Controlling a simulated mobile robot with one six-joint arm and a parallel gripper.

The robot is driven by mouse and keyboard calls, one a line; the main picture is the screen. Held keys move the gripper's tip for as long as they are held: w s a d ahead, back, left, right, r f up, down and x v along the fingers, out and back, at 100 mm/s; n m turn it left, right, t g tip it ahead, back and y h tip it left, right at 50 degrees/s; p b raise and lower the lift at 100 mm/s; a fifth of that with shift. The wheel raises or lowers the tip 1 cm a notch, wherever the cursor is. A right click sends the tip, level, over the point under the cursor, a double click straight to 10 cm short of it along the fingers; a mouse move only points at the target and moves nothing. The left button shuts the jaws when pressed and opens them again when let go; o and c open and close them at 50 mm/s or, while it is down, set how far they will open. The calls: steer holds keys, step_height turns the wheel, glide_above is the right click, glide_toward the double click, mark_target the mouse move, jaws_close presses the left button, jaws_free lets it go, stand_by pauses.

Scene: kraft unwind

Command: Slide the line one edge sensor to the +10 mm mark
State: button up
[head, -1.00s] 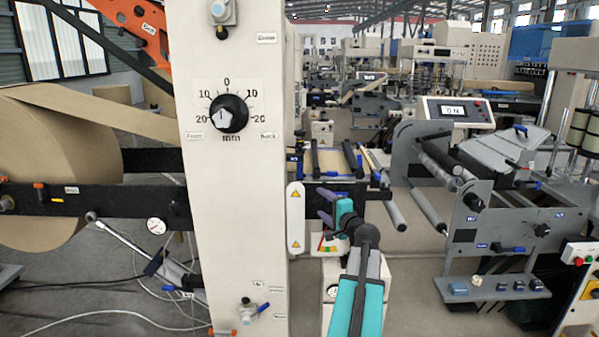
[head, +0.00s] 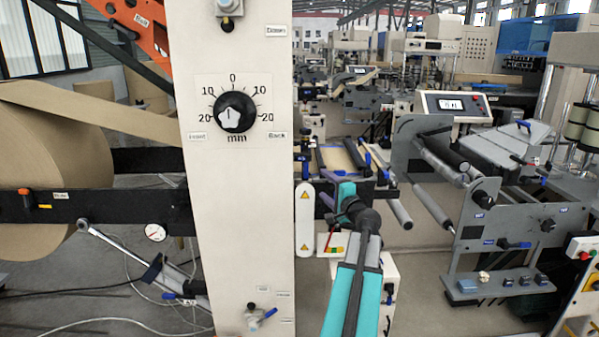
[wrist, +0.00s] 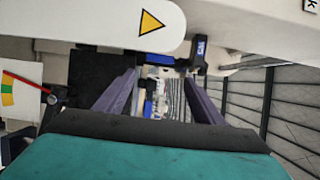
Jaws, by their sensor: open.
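A scale plate marked 20, 10, 0, 10, 20 mm (head: 262,82) is on the front of a cream column (head: 240,200). A black round knob (head: 247,101) with a white pointer sits at its centre; the pointer's tip looks roughly upward, near 0. I cannot pick out the line one edge sensor for certain in either view. My gripper (head: 327,200), teal and dark, is right of the column, away from the knob, pointing into the scene. In the wrist view its two dark fingers (wrist: 163,85) stand apart with nothing gripped between them.
A white rounded plate with a yellow warning triangle (head: 305,220) stands beside my gripper; it also crosses the top of the wrist view (wrist: 160,20). A kraft paper roll (head: 45,180) is at left. A grey machine with a screen (head: 452,105) is at right.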

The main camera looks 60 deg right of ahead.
mark_target(307, 171)
steer(key=shift+w, duration=0.2)
steer(key=shift+p+x, duration=2.1)
steer(key=shift+x, duration=4.75)
steer(key=c, duration=1.2)
